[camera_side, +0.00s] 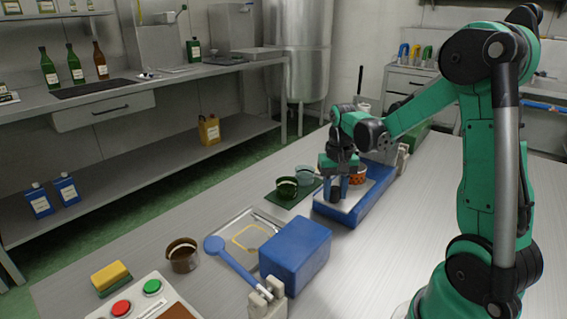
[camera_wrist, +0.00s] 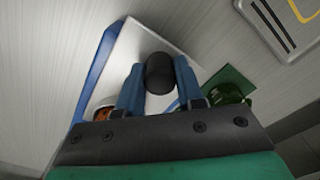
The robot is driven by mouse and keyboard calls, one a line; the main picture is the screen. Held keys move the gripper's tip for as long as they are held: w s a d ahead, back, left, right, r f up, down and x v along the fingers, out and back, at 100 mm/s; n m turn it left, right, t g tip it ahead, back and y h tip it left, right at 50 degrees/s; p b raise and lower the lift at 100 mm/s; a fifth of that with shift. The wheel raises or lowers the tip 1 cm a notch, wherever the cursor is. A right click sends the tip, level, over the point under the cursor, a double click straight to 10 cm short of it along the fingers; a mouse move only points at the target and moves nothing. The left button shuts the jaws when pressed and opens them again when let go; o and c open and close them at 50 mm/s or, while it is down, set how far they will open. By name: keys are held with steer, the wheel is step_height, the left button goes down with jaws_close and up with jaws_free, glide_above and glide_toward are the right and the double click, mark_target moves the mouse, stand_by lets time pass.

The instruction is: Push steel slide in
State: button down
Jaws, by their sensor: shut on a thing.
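The steel slide (camera_side: 352,208) is a pale flat plate lying in a long blue housing (camera_side: 368,208) on the bench. In the wrist view the slide (camera_wrist: 137,48) fills the area under my gripper, with the blue housing's edge (camera_wrist: 95,75) along its left. A round black knob (camera_wrist: 160,72) stands on the slide. My gripper (camera_side: 338,197) points down over the near part of the slide. Its blue fingers are shut on the knob, one on each side, in the wrist view (camera_wrist: 159,88). The slide's far part is hidden behind my gripper.
An orange-patterned cup (camera_side: 358,177) stands just behind my gripper. A blue box (camera_side: 296,250), a blue-handled lever (camera_side: 232,262) and a brown cup (camera_side: 183,258) stand nearer the camera.

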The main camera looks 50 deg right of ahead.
mark_target(350, 184)
stand_by(0.4)
steer(key=d, duration=0.7)
steer(key=shift+d, duration=0.35)
steer(key=c, duration=0.5)
jaws_free()
steer(key=shift+c, duration=0.2)
steer(key=shift+r, duration=2.8)
